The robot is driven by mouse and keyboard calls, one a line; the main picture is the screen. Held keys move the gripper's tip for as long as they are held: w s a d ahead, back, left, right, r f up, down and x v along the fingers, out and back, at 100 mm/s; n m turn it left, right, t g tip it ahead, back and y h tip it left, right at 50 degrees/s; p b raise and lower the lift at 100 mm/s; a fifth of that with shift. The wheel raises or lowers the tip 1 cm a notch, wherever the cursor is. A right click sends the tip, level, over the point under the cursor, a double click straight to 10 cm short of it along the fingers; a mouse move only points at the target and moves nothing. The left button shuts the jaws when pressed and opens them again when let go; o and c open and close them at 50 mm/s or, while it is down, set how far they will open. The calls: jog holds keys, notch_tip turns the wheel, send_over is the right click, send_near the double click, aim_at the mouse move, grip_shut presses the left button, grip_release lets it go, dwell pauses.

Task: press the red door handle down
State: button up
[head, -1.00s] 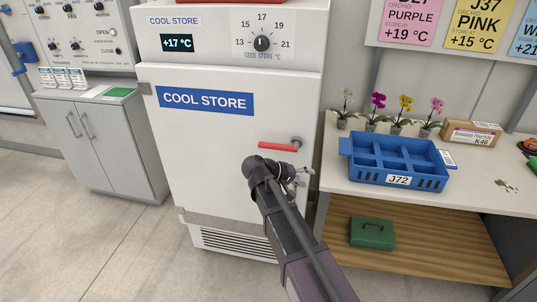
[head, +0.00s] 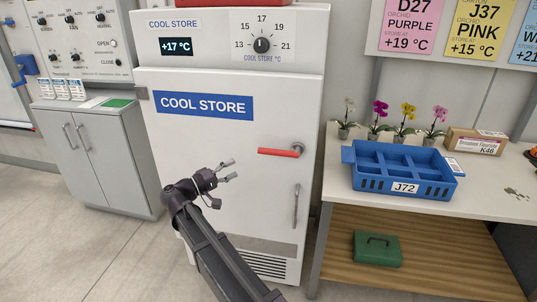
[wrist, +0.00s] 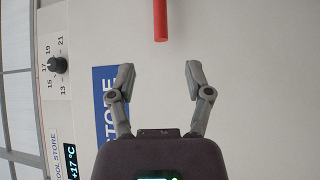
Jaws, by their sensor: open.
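The red door handle (head: 280,152) is a level bar on the white cool store door (head: 215,140), joined to a grey mount at its right end. My gripper (head: 231,170) is below and left of the bar in the head view, with its fingers apart and nothing between them. In the wrist view the picture is turned on its side, and the free end of the red handle (wrist: 160,20) shows at the top. It lies beyond my open fingertips (wrist: 158,68), roughly in line with the gap between them. I see no contact.
A grey vertical pull (head: 296,205) is on the door's lower right. To the right, a bench holds a blue crate (head: 404,186) and several orchids. A grey cabinet (head: 95,160) stands at the left. The floor in front is clear.

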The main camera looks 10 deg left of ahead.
aim_at(265, 153)
jog(key=p+x, duration=0.2)
jog(key=x, duration=1.2)
jog(key=shift+a, duration=0.1)
dwell(0.3)
grip_shut()
